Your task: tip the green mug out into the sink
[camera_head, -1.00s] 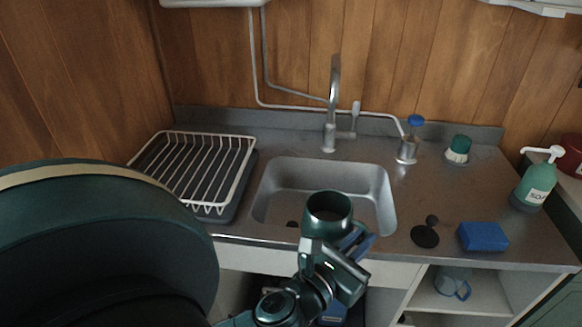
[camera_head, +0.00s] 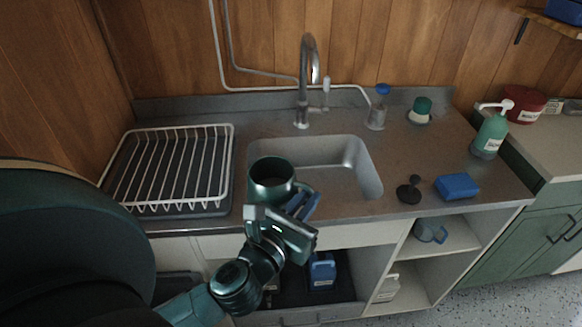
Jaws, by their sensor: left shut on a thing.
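The green mug (camera_head: 270,186) is dark green and glossy, and stands upright over the front left part of the sink. My left gripper (camera_head: 296,206) is shut on the mug at its handle side, and my arm reaches up to it from the lower left. The mug's inside shows only in part, and I cannot tell what is in it. The sink (camera_head: 345,165) is a steel basin set in the counter. The mug and gripper hide its front left part. My right gripper is not in view.
A tall tap (camera_head: 304,85) stands behind the sink. A white dish rack (camera_head: 180,170) is on the left. A black plug (camera_head: 409,190), a blue sponge (camera_head: 457,186) and a green soap bottle (camera_head: 490,135) are on the right. Open shelves lie below.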

